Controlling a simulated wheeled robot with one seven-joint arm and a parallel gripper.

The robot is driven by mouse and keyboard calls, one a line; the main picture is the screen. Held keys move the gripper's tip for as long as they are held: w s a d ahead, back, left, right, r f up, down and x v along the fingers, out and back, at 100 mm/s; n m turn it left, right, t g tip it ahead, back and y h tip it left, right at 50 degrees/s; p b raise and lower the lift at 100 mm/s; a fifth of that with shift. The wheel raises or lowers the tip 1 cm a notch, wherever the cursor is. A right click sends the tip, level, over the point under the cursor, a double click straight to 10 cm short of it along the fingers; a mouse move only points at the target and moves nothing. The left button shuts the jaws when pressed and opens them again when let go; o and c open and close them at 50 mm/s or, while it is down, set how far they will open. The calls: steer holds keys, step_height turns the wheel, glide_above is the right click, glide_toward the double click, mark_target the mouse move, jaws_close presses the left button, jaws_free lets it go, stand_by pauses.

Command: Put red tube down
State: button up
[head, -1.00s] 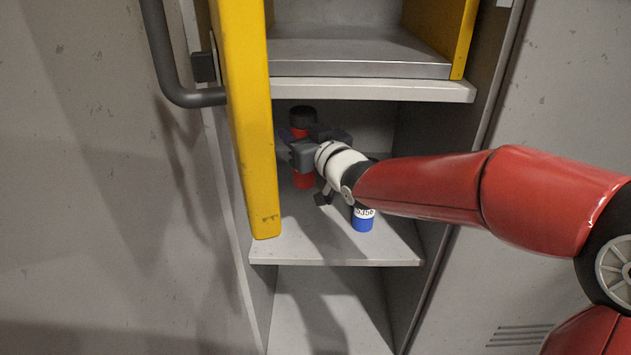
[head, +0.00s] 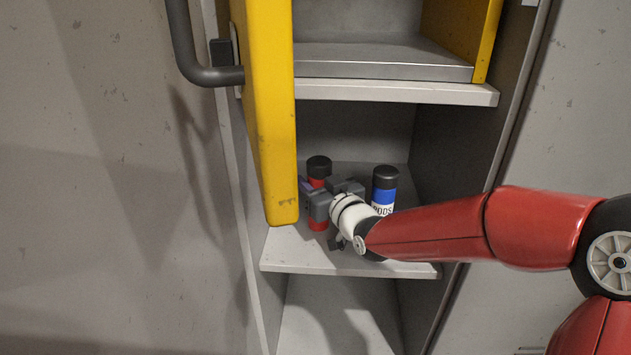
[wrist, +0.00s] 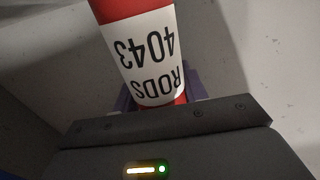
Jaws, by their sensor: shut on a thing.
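The red tube (head: 318,181) has a black cap and stands upright at the left of the lower shelf (head: 285,248) in the head view. My gripper (head: 317,202) is shut around its middle. In the wrist view the red tube (wrist: 140,50) shows a white label reading "RODS 4043", upside down in the picture. I cannot tell whether the tube's base touches the shelf.
A blue tube (head: 384,188) with a black cap and white label stands on the same shelf, right of my gripper. A yellow door panel (head: 265,110) with a dark handle (head: 205,74) hangs close on the left. The upper shelf (head: 390,90) is above.

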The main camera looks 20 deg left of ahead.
steer(key=shift+f, duration=0.15)
steer(key=o, duration=1.2)
steer(key=shift+c, duration=0.2)
steer(key=shift+s+d+r, duration=0.1)
steer(key=shift+d+r, duration=0.1)
steer(key=p+v, duration=0.2)
steer(key=v, duration=0.9)
steer(key=shift+s+d, duration=0.2)
